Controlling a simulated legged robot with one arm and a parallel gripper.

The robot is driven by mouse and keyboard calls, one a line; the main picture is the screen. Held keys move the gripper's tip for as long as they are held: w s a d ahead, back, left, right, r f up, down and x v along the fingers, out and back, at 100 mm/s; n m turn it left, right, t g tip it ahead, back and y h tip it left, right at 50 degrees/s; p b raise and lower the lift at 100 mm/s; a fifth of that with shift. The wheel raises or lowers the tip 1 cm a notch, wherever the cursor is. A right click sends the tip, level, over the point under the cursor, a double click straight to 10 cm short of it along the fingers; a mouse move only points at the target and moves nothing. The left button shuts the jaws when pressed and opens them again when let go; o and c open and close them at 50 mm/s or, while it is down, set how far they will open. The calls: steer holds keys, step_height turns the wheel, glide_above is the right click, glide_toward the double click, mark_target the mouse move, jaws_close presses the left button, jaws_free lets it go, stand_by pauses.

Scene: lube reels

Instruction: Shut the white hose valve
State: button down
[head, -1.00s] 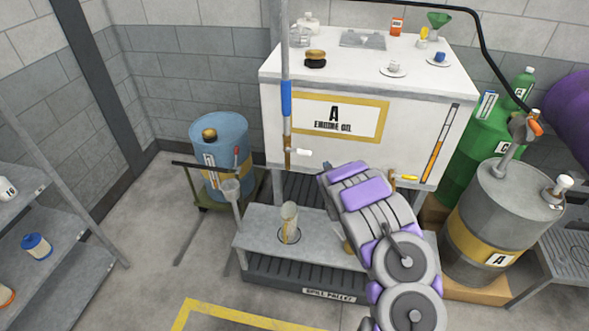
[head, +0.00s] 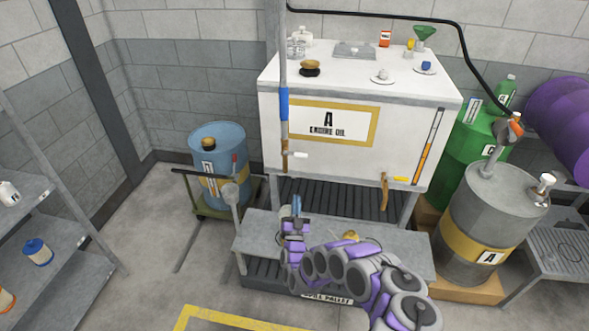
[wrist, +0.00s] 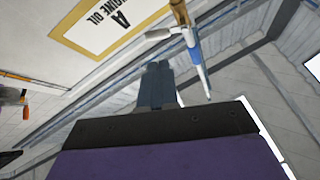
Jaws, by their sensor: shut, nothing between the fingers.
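The white hose valve (head: 298,155) has a short white lever sticking out sideways, to the right, from the brass lower part of the vertical pipe (head: 284,130) in front of the tank. In the wrist view the white lever (wrist: 160,33) is above the fingertips, next to the pipe's brass part. My gripper (head: 296,205) is below the lever, over the bench, and apart from it. In the wrist view its two dark fingers (wrist: 157,75) are together with nothing between them.
The white engine oil tank (head: 420,140) stands behind, with a yellow-handled tap (head: 399,179) at its lower right. The grey bench (head: 262,228) is under my arm. A blue drum (head: 220,150) stands left and a grey drum (head: 490,220) right.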

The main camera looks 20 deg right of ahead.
steer(key=b, duration=0.2)
glide_toward(295, 155)
steer(key=w+d+r, duration=0.2)
steer(key=w+d, duration=0.2)
steer(key=shift+w, duration=0.4)
stand_by(0.6)
steer(key=shift+d, duration=0.1)
